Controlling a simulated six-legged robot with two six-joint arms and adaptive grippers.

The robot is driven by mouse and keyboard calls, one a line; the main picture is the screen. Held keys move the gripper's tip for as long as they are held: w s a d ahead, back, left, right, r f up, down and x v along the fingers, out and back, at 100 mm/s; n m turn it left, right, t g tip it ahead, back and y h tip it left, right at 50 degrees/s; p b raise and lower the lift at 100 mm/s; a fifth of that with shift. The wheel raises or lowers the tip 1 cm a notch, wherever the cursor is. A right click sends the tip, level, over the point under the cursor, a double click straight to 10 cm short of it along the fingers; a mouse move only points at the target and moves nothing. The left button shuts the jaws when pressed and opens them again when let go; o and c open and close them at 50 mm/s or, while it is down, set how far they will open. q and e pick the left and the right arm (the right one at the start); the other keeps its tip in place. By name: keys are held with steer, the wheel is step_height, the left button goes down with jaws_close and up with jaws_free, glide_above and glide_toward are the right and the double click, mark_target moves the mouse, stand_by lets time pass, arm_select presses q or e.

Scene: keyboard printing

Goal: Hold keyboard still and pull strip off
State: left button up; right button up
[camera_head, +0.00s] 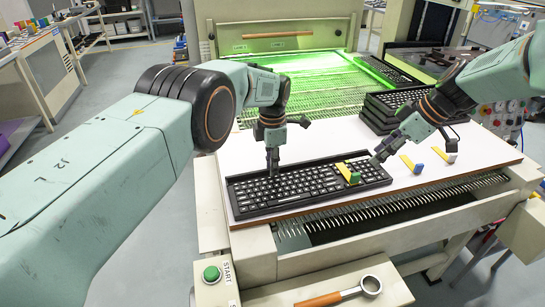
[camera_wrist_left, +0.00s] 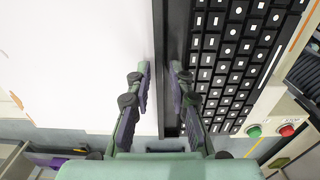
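A black keyboard (camera_head: 300,185) lies on the white board of the machine, and it also shows in the left wrist view (camera_wrist_left: 235,65). A yellow strip (camera_head: 342,169) with a green tab (camera_head: 354,178) lies across its right part. My left gripper (camera_head: 272,172) points down at the keyboard's back edge. In the left wrist view its fingers (camera_wrist_left: 161,72) are apart, one on each side of the black rim, with a gap visible; contact is unclear. My right gripper (camera_head: 377,160) is at the keyboard's right end, right of the strip; its finger opening is too small to tell.
Two more yellow strips, with a blue tab (camera_head: 418,168) and a white tab (camera_head: 451,157), lie on the board to the right. Stacked keyboards (camera_head: 385,105) stand behind. A green-lit conveyor (camera_head: 310,85) lies beyond. A green START button (camera_head: 211,273) and a wooden-handled tool (camera_head: 322,299) are in front.

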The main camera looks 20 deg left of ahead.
arm_select(q)
steer(key=shift+c, duration=0.2)
jaws_close()
stand_by(0.3)
stand_by(0.3)
stand_by(1.0)
